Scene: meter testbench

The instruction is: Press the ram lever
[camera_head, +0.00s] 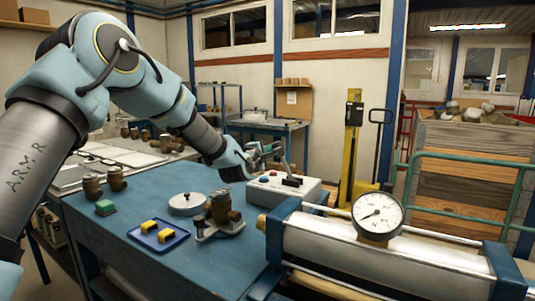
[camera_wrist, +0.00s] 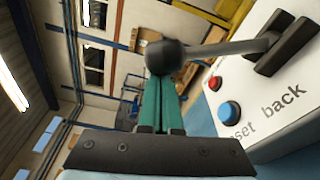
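The lever (camera_head: 284,163) is a grey rod rising from a black slotted mount on a white control box (camera_head: 270,192). In the wrist view the lever rod (camera_wrist: 228,47) ends in a round black knob (camera_wrist: 165,57). My gripper (camera_wrist: 160,82) has green fingers lying close together, shut with nothing visible between them. The knob overlaps the fingertips in that view; whether they touch is not clear. In the head view my gripper (camera_head: 264,153) is just left of the lever top, above the box. A red button (camera_wrist: 215,83) and a blue button (camera_wrist: 229,112) sit on the box.
A cylinder with a dial gauge (camera_head: 378,212) lies right of the box. A blue tray (camera_head: 158,236) with yellow pieces, a round white lidded item (camera_head: 187,204) and a brass meter (camera_head: 220,208) stand on the blue bench. The bench's left middle has bare room.

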